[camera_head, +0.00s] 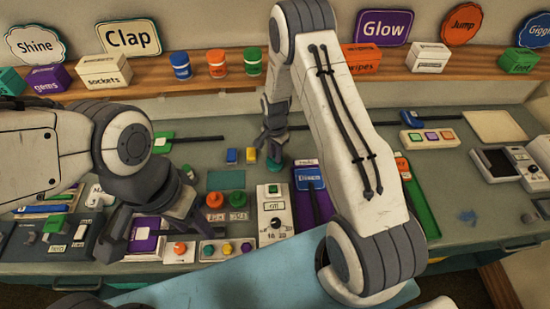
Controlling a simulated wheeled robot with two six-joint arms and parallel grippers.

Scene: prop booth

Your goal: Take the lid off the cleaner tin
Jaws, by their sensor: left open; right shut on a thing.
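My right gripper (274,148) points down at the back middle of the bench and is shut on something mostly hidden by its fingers. A teal-green round piece (274,165) shows just below its fingertips; I cannot tell whether this is the cleaner tin, its lid or something else. Blue (180,66), orange (217,64) and green (252,61) lidded tins stand upright on the shelf, their labels too small to read. My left gripper (178,222) is open and empty above the bench's left-middle front, apart from the right one.
The shelf (160,80) also holds boxes and signs. The bench is crowded: a dial box (274,213), a button box (226,249), orange and green round pieces (226,200), a long green tray (421,205).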

